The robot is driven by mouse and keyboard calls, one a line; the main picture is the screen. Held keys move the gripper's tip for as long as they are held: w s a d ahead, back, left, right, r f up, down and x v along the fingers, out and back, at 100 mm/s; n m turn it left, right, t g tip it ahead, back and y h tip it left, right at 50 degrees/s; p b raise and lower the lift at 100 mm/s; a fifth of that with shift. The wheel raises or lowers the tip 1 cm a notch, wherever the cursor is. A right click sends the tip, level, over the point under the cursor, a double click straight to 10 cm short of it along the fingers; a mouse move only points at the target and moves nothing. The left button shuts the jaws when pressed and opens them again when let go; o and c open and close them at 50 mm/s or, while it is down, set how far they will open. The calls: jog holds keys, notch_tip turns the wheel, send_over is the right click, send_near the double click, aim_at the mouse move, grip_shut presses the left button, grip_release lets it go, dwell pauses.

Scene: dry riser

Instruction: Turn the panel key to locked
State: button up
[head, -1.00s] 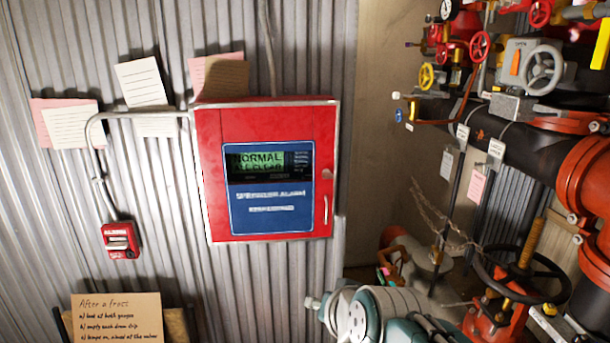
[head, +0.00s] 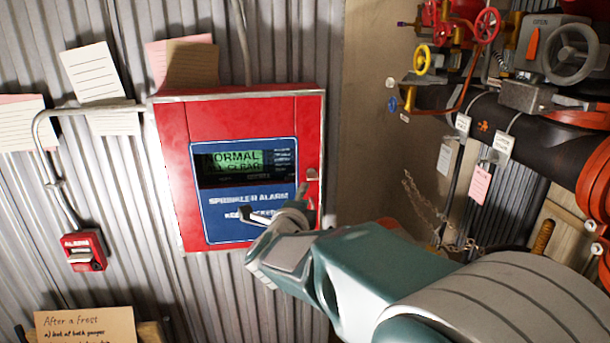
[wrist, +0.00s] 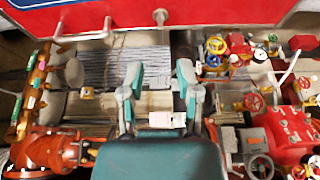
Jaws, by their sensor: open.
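The red alarm panel (head: 172,130) hangs on the corrugated wall, its screen reading NORMAL, ALL CLEAR. The small metal panel key (head: 312,174) is at its right edge, above a handle that my gripper partly hides. In the wrist view the key (wrist: 160,16) stands out from the red panel face at top centre, with the handle to its left. My gripper (head: 273,202) is open and empty in front of the panel's lower right. In the wrist view its two fingers (wrist: 160,78) point toward the panel, apart from the key. I cannot read the key's turn position.
Red and black pipes with valve wheels (head: 570,50) fill the right side. A red alarm pull box (head: 82,250) and conduit are left of the panel. Paper notes (head: 92,72) are on the wall. A cardboard sign (head: 85,325) stands at lower left.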

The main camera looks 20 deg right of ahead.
aim_at(312, 176)
jog(key=x, duration=1)
jog(key=shift+a, duration=0.1)
jog(key=shift+a, duration=0.1)
grip_shut()
